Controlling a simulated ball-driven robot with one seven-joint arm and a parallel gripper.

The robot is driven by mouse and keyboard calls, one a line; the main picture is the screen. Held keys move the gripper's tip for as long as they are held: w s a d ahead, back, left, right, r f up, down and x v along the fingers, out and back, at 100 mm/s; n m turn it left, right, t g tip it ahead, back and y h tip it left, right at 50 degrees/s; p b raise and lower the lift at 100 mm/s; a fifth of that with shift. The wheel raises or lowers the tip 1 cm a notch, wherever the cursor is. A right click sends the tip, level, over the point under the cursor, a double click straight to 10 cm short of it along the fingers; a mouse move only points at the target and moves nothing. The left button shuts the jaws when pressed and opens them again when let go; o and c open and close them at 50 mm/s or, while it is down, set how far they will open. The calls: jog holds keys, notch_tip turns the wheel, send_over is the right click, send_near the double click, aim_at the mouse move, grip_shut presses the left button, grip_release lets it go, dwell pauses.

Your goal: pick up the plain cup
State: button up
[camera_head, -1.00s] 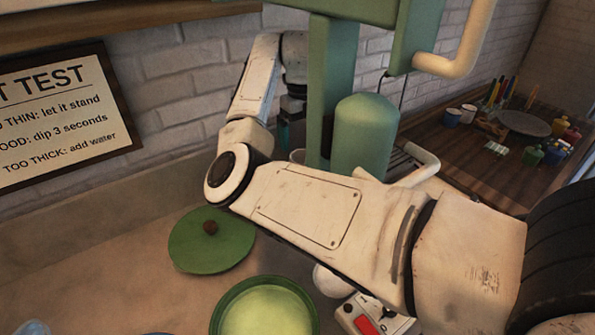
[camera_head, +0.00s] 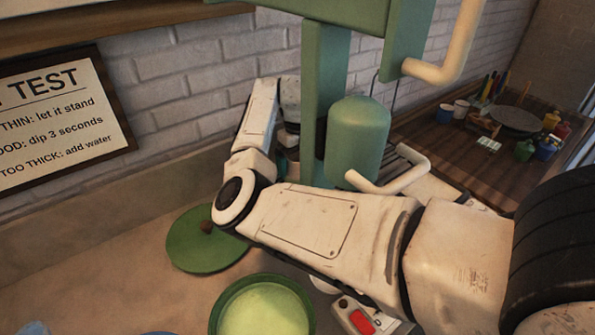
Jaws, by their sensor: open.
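My gripper (camera_head: 286,146) is at the end of my bent arm, low behind the elbow and left of the green press post. It is small and partly hidden, and its fingers are hard to make out. A pale cup-like shape (camera_head: 293,166) shows just below it, largely covered by my arm; I cannot tell whether they touch. A small white cup (camera_head: 461,108) stands beside a blue cup (camera_head: 445,114) on the far wooden table, well away from my gripper. I cannot tell which pale one is the plain cup.
A green press with a rounded cylinder (camera_head: 357,140) stands close right of my gripper. A green lid (camera_head: 200,245) and a green-rimmed basin (camera_head: 222,305) lie in front. A device with a red part (camera_head: 360,320) is near my forearm. The brick wall is behind.

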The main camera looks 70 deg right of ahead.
jog(key=c, duration=1.1)
